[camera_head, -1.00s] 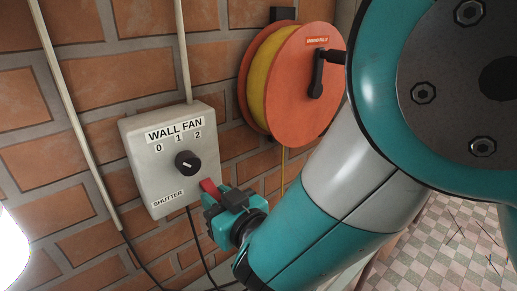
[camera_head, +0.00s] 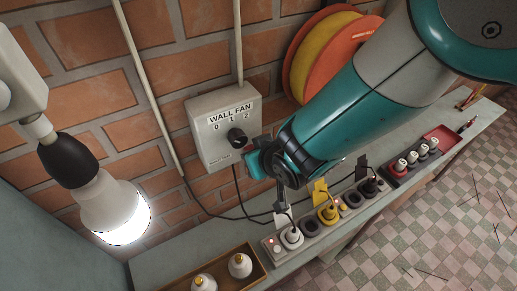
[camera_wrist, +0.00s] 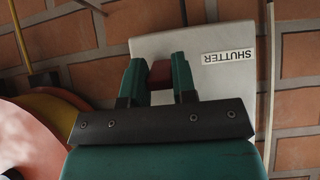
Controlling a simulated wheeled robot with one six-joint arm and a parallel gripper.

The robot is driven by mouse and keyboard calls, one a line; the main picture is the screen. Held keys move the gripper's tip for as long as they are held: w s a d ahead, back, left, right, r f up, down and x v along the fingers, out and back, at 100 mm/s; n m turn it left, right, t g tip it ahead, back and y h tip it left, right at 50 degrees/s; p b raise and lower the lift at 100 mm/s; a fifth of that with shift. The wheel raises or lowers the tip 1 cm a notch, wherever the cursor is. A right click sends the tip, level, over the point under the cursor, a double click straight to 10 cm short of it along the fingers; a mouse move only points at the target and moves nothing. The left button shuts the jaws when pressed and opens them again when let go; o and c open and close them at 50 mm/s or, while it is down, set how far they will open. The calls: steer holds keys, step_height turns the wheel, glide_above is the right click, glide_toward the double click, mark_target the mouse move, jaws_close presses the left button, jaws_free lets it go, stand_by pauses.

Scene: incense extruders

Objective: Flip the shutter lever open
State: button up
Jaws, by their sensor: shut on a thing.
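The pale wall box (camera_head: 205,142) reads WALL FAN, with a black knob (camera_head: 237,138) under the numbers 0, 1, 2 and a SHUTTER label low on its front. My gripper (camera_wrist: 160,75) is at the box's lower right in the head view, its two teal fingers shut on the red shutter lever (camera_wrist: 161,71). In the wrist view the box is upside down and the lever shows between the fingertips. The gripper also shows in the head view (camera_head: 254,165); it hides the lever there, so the lever's tilt is unclear.
Below, a bench holds a power strip (camera_head: 272,255) with several plugs and a wooden tray (camera_head: 207,268). A lit bulb (camera_head: 112,208) hangs at left. An orange and yellow reel (camera_head: 330,50) is on the wall behind my arm. Cables hang under the box.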

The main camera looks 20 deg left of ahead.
steer(key=shift+w+a+r+g+h, duration=0.1)
steer(key=shift+r+g+h, duration=0.2)
steer(key=shift+g+h, duration=0.3)
steer(key=o, duration=0.9)
steer(key=b+v, duration=0.6)
steer(key=v, duration=1.1)
steer(key=shift+r, duration=0.2)
steer(key=shift+b, duration=0.3)
